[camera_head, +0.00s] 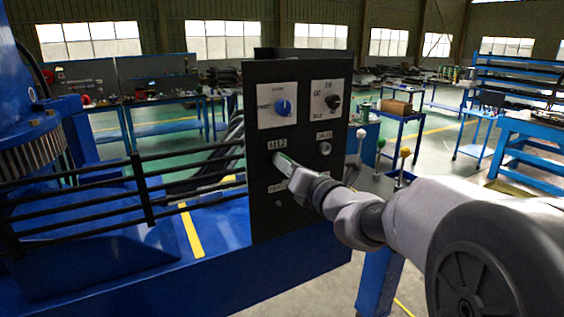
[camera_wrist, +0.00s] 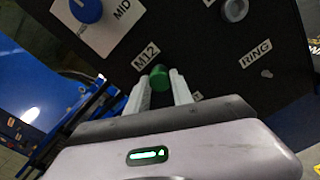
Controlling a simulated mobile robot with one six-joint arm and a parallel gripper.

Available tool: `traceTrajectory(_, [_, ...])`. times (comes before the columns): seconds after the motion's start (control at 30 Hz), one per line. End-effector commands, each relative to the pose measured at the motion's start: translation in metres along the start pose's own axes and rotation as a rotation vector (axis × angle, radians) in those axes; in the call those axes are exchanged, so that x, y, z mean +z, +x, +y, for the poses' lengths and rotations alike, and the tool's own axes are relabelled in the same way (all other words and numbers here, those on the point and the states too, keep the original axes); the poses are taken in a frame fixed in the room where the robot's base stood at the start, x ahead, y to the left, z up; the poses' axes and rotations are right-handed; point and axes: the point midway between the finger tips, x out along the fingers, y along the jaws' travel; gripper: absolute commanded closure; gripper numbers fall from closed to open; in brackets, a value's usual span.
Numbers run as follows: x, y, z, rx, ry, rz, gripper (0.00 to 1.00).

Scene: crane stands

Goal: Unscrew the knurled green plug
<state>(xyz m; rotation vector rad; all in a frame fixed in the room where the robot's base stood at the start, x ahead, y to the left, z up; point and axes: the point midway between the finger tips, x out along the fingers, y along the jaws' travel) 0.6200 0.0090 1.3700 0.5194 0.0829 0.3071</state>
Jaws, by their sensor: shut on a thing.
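The green plug (camera_wrist: 159,78) sits on the black panel (camera_head: 262,218) just beside the M12 label, which reads clearly in the wrist view. My gripper (camera_wrist: 161,87) is shut on the plug, with one pale finger on each side of it. In the head view my gripper (camera_head: 281,160) reaches the panel below the M12 label, and the plug is hidden there. The plug's knurling is too small to make out, and so is how far it stands out from the panel.
The panel also carries a blue knob (camera_head: 283,107), a black knob (camera_head: 333,102) and a grey round fitting (camera_head: 324,149). Levers with coloured balls (camera_head: 404,153) stand right of the panel. Black railings (camera_head: 190,157) run along its left side.

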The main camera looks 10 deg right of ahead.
Motion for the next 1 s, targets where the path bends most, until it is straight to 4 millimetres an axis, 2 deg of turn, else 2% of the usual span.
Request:
traceTrajectory(0.23, [-0.001, -0.0013, -0.0008, 0.0, -0.027, -0.002, 1.0])
traceTrajectory(0.67, [-0.0026, -0.0016, -0.0018, 0.0, -0.431, -0.001, 1.0])
traceTrajectory(1.0, [-0.0006, -0.0016, -0.0009, -0.001, -0.461, 0.001, 1.0])
